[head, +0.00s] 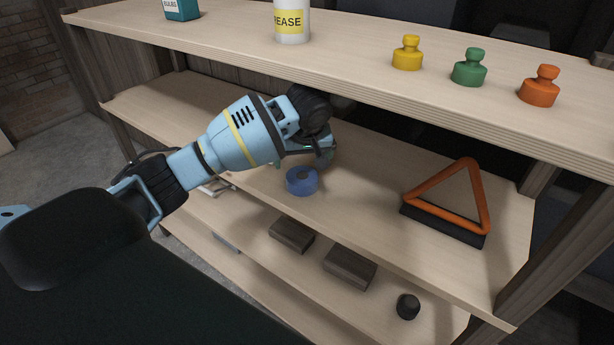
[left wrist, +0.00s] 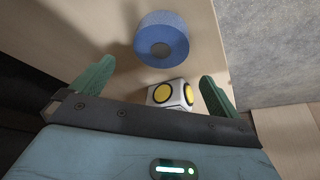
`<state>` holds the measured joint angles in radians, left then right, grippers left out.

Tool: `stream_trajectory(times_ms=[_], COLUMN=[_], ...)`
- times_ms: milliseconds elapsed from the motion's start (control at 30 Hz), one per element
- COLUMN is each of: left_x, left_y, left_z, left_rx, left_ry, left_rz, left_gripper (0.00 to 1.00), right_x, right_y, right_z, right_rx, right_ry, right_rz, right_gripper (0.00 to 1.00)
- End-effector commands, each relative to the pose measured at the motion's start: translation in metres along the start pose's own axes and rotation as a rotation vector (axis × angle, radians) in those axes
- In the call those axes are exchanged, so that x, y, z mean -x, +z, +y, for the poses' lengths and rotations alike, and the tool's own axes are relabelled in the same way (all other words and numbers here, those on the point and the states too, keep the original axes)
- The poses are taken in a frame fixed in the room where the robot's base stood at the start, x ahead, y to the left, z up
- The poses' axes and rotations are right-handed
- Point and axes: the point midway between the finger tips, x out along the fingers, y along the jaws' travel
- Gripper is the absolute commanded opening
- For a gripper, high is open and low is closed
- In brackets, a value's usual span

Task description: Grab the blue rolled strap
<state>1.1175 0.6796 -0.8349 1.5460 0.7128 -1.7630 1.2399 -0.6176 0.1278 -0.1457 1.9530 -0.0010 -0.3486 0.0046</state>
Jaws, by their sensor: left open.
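The blue rolled strap (head: 301,181) lies flat on the middle shelf near its front edge. It also shows at the top of the left wrist view (left wrist: 178,45), beyond the fingertips. My left gripper (head: 305,161) is over the middle shelf, just behind and above the strap in the head view. In the left wrist view its two green fingers (left wrist: 156,84) are spread apart, and the strap is not between them. My right gripper is not in view.
A white block with yellow discs (left wrist: 172,94) shows between the fingers in the left wrist view; its depth is unclear. The upper shelf (head: 350,62) overhangs the arm. An orange triangle (head: 446,194) stands right of the strap, with clear shelf between.

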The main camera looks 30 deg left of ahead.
Motion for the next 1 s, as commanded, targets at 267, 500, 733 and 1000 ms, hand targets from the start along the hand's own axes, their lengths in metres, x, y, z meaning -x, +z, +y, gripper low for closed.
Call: stream_trajectory(times_ms=[267,500,733,1000], left_x=[-0.02,-0.029,-0.058,-0.078], left_y=[0.0,0.001,0.009,0.008], left_z=[0.0,0.0,0.002,0.002], left_rx=[0.0,0.0,-0.002,-0.001], left_ry=[0.0,0.001,-0.002,0.001], left_rz=[0.0,0.001,0.0,0.002], left_gripper=[1.0,1.0,1.0,1.0], right_x=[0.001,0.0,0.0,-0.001], right_y=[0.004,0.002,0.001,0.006], right_z=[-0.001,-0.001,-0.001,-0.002], right_rx=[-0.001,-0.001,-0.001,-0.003], right_ry=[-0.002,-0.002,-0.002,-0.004], right_rz=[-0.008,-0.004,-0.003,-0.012], right_gripper=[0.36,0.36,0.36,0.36])
